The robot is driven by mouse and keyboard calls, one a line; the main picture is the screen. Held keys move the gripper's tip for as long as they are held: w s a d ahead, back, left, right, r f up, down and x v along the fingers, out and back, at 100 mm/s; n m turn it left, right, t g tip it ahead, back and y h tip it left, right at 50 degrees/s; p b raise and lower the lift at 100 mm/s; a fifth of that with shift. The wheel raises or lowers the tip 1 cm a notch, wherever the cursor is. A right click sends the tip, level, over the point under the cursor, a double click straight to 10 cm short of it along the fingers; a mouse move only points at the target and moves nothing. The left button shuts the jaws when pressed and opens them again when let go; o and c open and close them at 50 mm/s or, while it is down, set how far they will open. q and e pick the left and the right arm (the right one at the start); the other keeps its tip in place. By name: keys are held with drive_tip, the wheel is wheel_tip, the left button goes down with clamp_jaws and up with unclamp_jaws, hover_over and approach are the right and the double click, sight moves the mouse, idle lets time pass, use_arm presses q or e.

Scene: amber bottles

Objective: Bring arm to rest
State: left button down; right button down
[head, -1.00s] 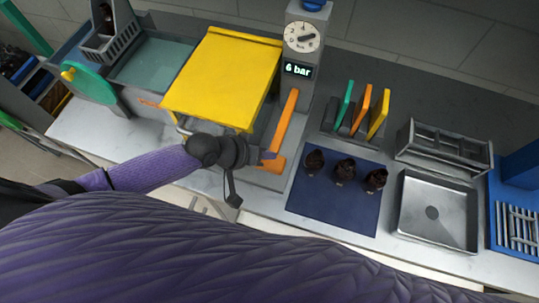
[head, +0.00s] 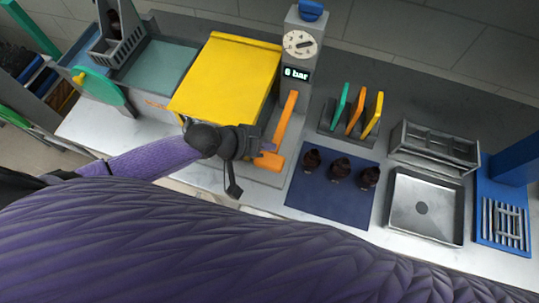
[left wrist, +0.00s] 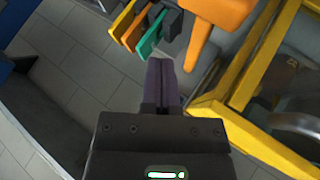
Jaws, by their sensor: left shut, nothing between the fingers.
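My left gripper (head: 268,155) is shut and empty. In the head view it is close to the foot of the orange lever (head: 287,118); I cannot tell whether it touches it. The left wrist view shows the gripper's fingers (left wrist: 159,82) closed together, with the orange lever (left wrist: 214,25) just beyond them. Three dark amber bottles (head: 340,168) stand in a row on the blue mat (head: 328,210), right of the gripper. My right gripper is not in view.
A yellow hood (head: 228,80) and a gauge column (head: 298,45) reading 6 bar stand behind the gripper. A rack with green, orange and yellow plates (head: 354,110), a metal tray (head: 405,224) and a blue grate stand (head: 503,225) are to the right.

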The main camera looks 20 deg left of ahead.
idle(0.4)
